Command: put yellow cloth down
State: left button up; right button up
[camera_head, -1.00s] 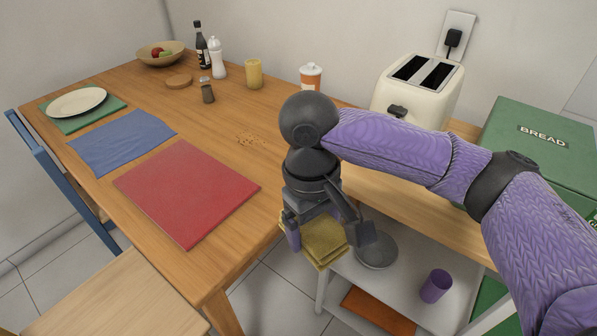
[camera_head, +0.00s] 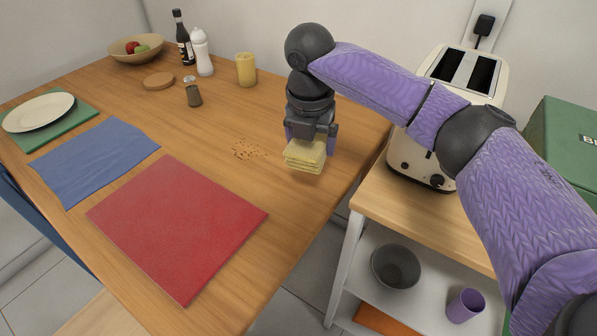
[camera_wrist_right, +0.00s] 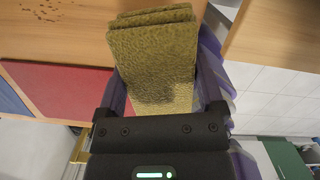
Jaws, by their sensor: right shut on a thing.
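The folded yellow cloth (camera_head: 304,156) is held between the fingers of my right gripper (camera_head: 311,137), over the right part of the wooden table in the head view. I cannot tell for sure whether its underside touches the tabletop. In the right wrist view the cloth (camera_wrist_right: 153,62) fills the space between the purple fingers of my right gripper (camera_wrist_right: 160,75). My left gripper is in neither view.
Brown crumbs (camera_head: 248,149) lie on the wooden table (camera_head: 215,128) just left of the cloth. A red mat (camera_head: 178,225), a blue cloth (camera_head: 95,157) and a pepper mill (camera_head: 193,92) are further left. A toaster (camera_head: 430,150) stands on a shelf unit to the right.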

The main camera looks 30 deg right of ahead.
aim_at(309, 184)
jog(key=shift+w+d+n, duration=0.25)
jog(key=shift+w+n, duration=0.15)
jog(key=shift+n, duration=0.1)
jog(key=shift+w+d+f, duration=0.1)
jog(key=shift+w, duration=0.05)
jog(key=shift+n, duration=0.3)
notch_tip(309, 184, down, 10)
jog(key=b, duration=0.6)
jog(key=shift+f, duration=0.1)
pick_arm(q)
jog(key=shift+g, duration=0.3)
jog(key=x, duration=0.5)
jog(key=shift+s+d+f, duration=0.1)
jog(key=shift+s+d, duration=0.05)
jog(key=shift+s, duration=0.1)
pick_arm(e)
jog(key=shift+r, duration=0.25)
jog(key=o, duration=0.9)
jog(key=shift+f, duration=0.1)
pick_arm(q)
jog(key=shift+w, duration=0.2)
pick_arm(e)
jog(key=shift+o, duration=0.2)
